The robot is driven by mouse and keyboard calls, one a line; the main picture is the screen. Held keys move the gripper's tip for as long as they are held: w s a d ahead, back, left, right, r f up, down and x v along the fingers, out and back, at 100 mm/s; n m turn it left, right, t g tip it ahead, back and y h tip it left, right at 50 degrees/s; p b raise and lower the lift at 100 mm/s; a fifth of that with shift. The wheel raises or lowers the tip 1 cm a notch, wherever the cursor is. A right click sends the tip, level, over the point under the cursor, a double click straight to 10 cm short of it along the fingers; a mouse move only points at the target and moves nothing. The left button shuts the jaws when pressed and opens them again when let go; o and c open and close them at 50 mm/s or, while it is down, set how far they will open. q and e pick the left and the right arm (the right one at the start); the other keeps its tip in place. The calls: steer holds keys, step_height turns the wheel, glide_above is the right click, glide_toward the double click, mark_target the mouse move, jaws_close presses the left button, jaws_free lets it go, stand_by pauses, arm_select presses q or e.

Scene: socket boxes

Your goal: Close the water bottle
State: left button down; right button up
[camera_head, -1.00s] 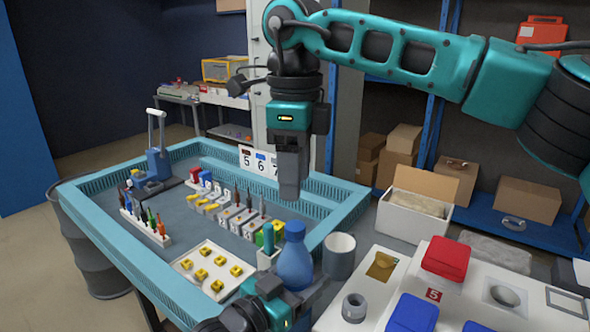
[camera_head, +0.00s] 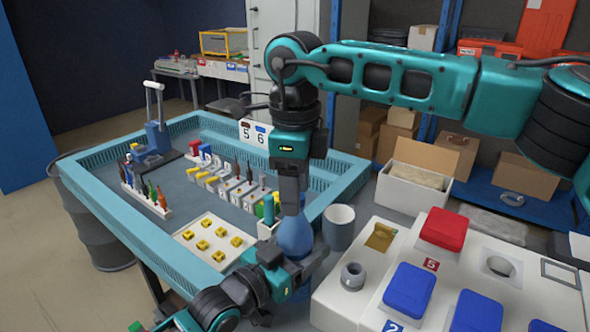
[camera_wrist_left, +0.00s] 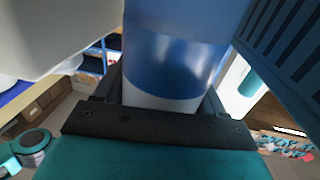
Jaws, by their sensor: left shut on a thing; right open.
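The blue water bottle (camera_head: 295,240) stands upright beside the tray's near right corner. My left gripper (camera_head: 293,273) is shut around its lower body. The bottle's blue and whitish side (camera_wrist_left: 172,60) fills the middle of the left wrist view, between the fingers. My right gripper (camera_head: 291,196) points straight down from above, with its fingertips at the bottle's top. It is open, and the cap and neck are hidden behind its fingers, so I cannot tell whether it touches them.
A grey cup (camera_head: 338,230) stands close to the right of the bottle. A blue-rimmed tray (camera_head: 110,225) with tools and a white plate of yellow pieces (camera_head: 214,241) lies to the left. A white panel with red and blue boxes (camera_head: 409,291) lies to the right.

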steer(key=shift+f, duration=0.1)
steer(key=shift+c, duration=0.5)
jaws_close()
steer(key=shift+o, duration=1.2)
jaws_free()
step_height(320, 180, up, 12)
